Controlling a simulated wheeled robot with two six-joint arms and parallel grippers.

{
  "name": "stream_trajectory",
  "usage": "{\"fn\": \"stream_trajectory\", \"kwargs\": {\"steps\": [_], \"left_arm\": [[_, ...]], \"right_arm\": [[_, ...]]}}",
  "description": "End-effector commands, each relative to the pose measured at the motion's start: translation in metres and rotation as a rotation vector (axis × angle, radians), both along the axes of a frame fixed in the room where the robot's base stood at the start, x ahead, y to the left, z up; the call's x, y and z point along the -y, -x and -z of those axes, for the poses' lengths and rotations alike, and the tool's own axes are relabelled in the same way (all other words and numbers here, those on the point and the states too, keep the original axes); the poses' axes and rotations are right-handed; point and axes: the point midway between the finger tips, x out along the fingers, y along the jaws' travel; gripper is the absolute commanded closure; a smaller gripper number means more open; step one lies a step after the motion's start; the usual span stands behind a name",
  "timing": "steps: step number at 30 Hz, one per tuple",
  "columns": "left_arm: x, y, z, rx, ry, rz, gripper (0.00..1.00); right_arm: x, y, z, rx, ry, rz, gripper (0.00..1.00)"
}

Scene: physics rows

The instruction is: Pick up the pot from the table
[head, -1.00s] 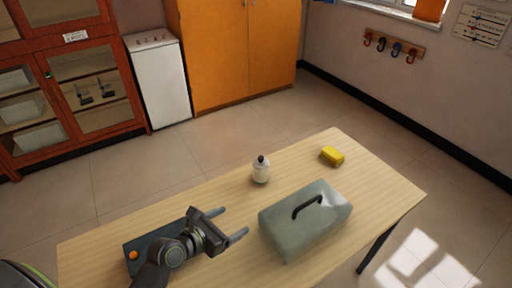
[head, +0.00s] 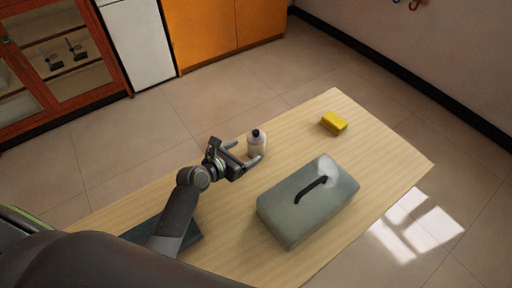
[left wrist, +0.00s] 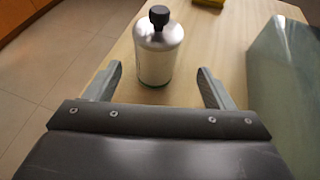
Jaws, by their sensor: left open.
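A small whitish pot (head: 257,146), shaped like a bottle with a black cap, stands upright on the wooden table (head: 300,118). The pot also shows in the left wrist view (left wrist: 158,50), ahead and between the finger lines. My left gripper (head: 244,152) is open and empty, its two fingers pointing at the pot. In the left wrist view the fingers (left wrist: 158,78) are spread on either side of the pot's lower part. I cannot tell whether they touch it. My right gripper is not in view.
A grey-green case (head: 308,204) with a dark handle lies right of the pot. A yellow block (head: 334,122) lies farther back. A dark flat box (head: 190,236) is partly hidden under my left arm. The table between pot and yellow block is clear.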

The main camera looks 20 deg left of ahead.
Motion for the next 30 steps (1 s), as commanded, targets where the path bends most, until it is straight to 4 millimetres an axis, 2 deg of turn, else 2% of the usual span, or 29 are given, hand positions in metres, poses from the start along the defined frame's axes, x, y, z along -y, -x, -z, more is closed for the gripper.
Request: {"fn": "stream_trajectory", "kwargs": {"steps": [6, 11, 21, 30], "left_arm": [[0.008, -0.019, 0.009, 0.0, 0.001, 0.0, 0.24], [0.01, -0.027, 0.012, 0.0, 0.001, 0.0, 0.24], [0.021, -0.063, 0.027, -0.001, 0.001, 0.001, 0.24], [0.023, -0.067, 0.028, 0.0, 0.0, -0.001, 0.24]], "right_arm": [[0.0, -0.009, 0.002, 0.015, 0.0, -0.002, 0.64], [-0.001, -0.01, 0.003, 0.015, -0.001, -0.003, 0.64], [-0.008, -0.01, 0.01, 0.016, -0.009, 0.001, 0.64], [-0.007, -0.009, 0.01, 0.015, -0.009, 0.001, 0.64]]}}
